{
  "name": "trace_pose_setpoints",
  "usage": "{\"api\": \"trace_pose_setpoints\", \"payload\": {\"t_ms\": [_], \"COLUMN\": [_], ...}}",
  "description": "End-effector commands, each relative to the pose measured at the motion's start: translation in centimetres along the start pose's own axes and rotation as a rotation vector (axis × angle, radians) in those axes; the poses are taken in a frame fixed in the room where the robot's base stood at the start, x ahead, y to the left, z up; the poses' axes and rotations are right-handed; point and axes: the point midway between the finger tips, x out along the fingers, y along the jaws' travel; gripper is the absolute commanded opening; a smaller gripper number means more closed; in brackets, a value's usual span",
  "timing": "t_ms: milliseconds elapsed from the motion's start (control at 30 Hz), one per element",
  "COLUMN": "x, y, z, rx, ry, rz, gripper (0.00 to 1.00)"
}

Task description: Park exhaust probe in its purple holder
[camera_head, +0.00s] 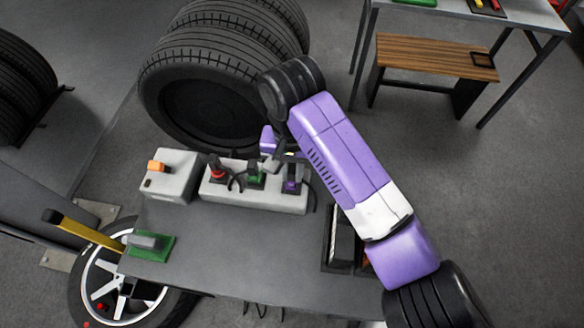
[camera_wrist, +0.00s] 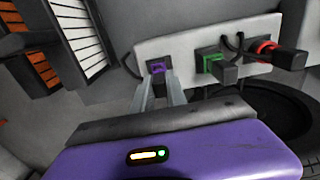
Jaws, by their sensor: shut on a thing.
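The purple holder (camera_head: 291,185) is at the right end of a light grey block on the grey bench. It also shows in the wrist view (camera_wrist: 158,67), straight ahead between my fingertips. My gripper (camera_wrist: 157,84) is shut, with its two grey fingers reaching to the purple holder. In the head view my gripper (camera_head: 284,160) is just above that holder. The exhaust probe (camera_head: 291,171) looks like a dark upright piece at the purple holder, in my gripper's grasp. It is small and partly hidden, so I cannot tell how deep it sits.
On the same block, a green holder (camera_head: 256,178) and a red holder (camera_head: 217,172) carry dark-handled pieces, close to my gripper. A grey box with an orange switch (camera_head: 157,168) stands to the left. Large tyres (camera_head: 205,90) stand behind the bench. Dark cables hang by the holders.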

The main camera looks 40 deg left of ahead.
Motion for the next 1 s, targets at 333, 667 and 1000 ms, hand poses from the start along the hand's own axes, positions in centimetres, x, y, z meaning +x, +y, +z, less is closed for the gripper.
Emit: {"api": "trace_pose_setpoints", "payload": {"t_ms": [333, 667, 1000], "x": [0.0, -1.8, -7.2], "y": [0.0, -0.1, 0.0], "z": [0.0, -0.1, -0.1], "rx": [0.0, -0.001, 0.0], "ry": [0.001, 0.003, 0.004], "rz": [0.0, -0.001, 0.001], "gripper": [0.43, 0.43, 0.43]}}
